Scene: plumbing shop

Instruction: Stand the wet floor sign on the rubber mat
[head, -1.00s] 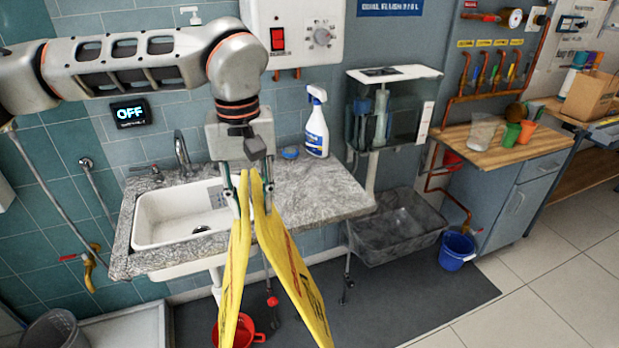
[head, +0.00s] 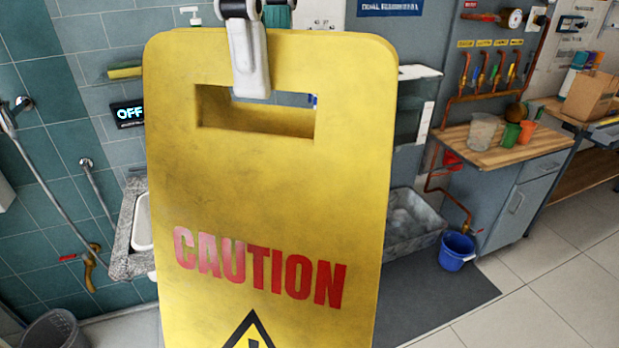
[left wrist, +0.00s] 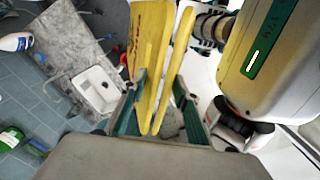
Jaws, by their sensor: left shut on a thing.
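The yellow wet floor sign (head: 265,185) hangs upright close in front of my head camera. Its face shows red CAUTION lettering and the top of a black triangle; its lower end is out of frame. My left gripper (head: 252,80) is shut on its top edge above the handle slot. In the left wrist view, my left gripper's teal-edged fingers (left wrist: 160,100) flank the sign's two yellow panels (left wrist: 148,55). The dark rubber mat (head: 440,297) lies on the floor, partly hidden behind the sign. My right gripper is not in view.
A grey basin (head: 415,235) and a blue bucket (head: 457,250) stand by the mat's far side. The sink (left wrist: 98,92) is partly hidden in the head view. A bin (head: 55,330) is at lower left. Tiled floor (head: 560,290) at right is clear.

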